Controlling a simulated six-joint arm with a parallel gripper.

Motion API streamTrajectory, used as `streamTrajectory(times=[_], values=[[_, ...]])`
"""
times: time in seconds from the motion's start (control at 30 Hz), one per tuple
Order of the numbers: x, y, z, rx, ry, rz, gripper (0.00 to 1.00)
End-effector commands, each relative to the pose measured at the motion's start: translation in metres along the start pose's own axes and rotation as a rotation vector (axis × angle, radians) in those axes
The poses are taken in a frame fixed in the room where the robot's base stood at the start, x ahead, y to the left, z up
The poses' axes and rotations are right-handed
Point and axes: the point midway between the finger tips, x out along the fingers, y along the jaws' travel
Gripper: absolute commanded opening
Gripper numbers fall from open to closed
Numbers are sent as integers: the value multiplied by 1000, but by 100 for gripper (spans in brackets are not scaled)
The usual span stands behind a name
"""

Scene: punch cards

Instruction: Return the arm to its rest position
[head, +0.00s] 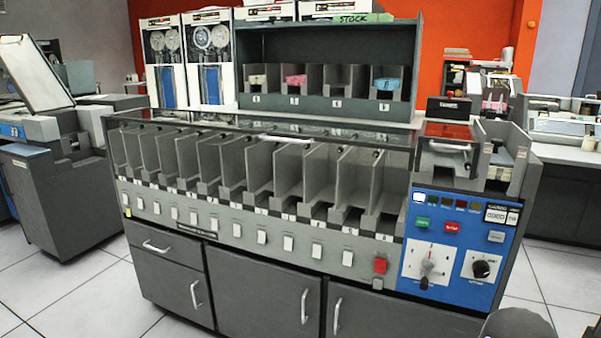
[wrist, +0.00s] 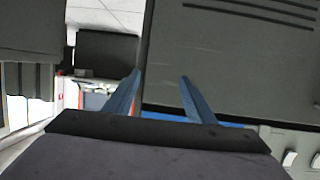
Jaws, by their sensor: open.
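My gripper (wrist: 160,80) is open and empty in the wrist view. Its two blue fingers stand apart with nothing between them but the view beyond. A large dark grey panel with slots (wrist: 230,60) fills the right of that view, beyond the fingers. In the head view the gripper's fingers do not show. A dark rounded shape at the bottom right edge may be part of my arm, but I cannot tell.
The card sorter (head: 270,170) with its row of empty pockets fills the middle. Its blue control panel (head: 455,245) is at the right. A shelf rack (head: 330,105) behind holds pink, blue and cream card stacks. White floor tiles (head: 555,270) are clear at the right.

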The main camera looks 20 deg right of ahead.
Motion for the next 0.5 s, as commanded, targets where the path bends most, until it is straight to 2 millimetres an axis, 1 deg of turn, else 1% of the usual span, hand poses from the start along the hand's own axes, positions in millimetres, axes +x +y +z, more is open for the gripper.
streamTrajectory(times=[0.03, 0.07, 0.1, 0.17, 0.2, 0.27, 0.3, 0.37, 0.4, 0.47, 0.5], values=[[-3, 2, 26, 4, -100, 11, 50], [-6, 4, 43, 8, -163, 19, 50], [-12, 5, 64, 13, -248, 28, 50], [-25, 6, 96, 21, -376, 41, 50], [-36, 7, 118, 29, -463, 49, 50], [-56, 7, 146, 41, -592, 59, 50], [-70, 6, 163, 49, -674, 67, 50], [-94, 6, 184, 63, -796, 77, 50], [-111, 4, 196, 73, -875, 83, 50], [-138, 2, 209, 88, -988, 93, 50], [-156, -1, 216, 97, -1064, 95, 50]])
